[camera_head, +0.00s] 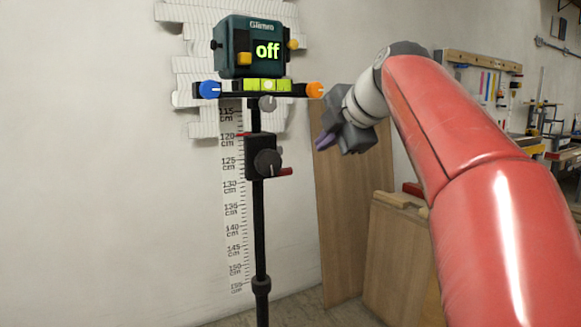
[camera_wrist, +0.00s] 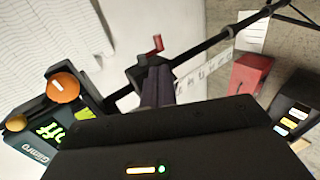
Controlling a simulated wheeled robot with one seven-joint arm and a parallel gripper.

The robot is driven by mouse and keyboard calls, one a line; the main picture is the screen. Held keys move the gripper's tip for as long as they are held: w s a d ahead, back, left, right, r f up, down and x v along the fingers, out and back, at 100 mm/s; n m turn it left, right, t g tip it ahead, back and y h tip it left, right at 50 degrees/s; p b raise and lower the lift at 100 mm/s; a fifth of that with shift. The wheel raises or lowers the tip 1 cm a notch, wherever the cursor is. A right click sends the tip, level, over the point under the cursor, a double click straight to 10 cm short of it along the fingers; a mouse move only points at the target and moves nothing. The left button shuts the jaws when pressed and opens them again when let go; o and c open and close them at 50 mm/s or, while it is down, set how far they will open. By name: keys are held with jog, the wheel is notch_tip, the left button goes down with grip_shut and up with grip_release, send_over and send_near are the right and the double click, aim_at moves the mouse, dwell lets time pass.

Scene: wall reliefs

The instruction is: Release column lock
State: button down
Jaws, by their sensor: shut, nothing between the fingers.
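The black column lock block (camera_head: 254,157) sits on the upright black column (camera_head: 260,220), with a dark round knob (camera_head: 267,162) and a red lever (camera_head: 285,171) low on its right. My gripper (camera_head: 327,139) is to the right of the lock and a little higher in the head view, apart from it. Its purple fingers are shut together and empty. In the wrist view the fingertips (camera_wrist: 159,72) overlap part of the lock block (camera_wrist: 134,74). A red lever (camera_wrist: 155,46) shows just beyond them; contact cannot be told.
A green device (camera_head: 249,50) reading "off" tops the column, above a bar with a blue knob (camera_head: 209,90) and an orange knob (camera_head: 315,89). A wall scale (camera_head: 234,215) stands behind. Wooden boards (camera_head: 350,220) lean at right. A red box (camera_wrist: 248,73) shows in the wrist view.

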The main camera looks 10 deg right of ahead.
aim_at(290, 170)
jog(key=shift+w+r, duration=0.1)
jog(key=shift+r, duration=0.05)
jog(key=p+x, duration=0.1)
jog(key=x, duration=1.3)
jog(key=shift+w, duration=0.15)
